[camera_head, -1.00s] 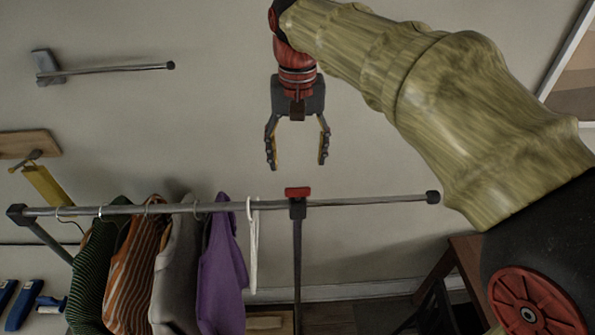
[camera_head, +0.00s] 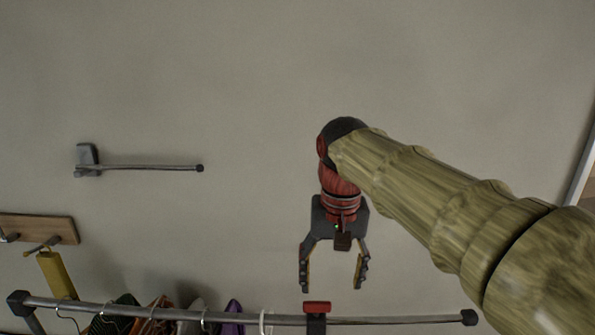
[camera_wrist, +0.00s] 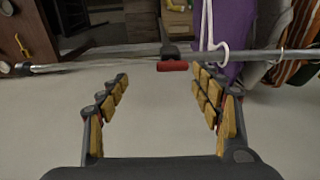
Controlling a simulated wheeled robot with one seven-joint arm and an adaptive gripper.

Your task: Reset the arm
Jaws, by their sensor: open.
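My gripper (camera_head: 332,280) hangs fingers down in front of the plain wall in the head view. Its two fingers are spread and nothing is between them. In the wrist view my gripper (camera_wrist: 160,95) is also open and empty. The clothes rail (camera_head: 400,321) runs just below the fingertips in the head view, with a red clip (camera_head: 317,307) on its middle post. In the wrist view the rail (camera_wrist: 110,60) and the red clip (camera_wrist: 172,66) lie beyond the fingertips. I cannot tell whether anything touches the rail, but a gap shows.
Garments on hangers, among them a purple one (camera_wrist: 236,35), hang from the rail beside the post. A wall-mounted metal rod (camera_head: 150,167) is at left. A wooden hook board (camera_head: 45,229) holds a yellow item (camera_head: 56,276). The upper wall is clear.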

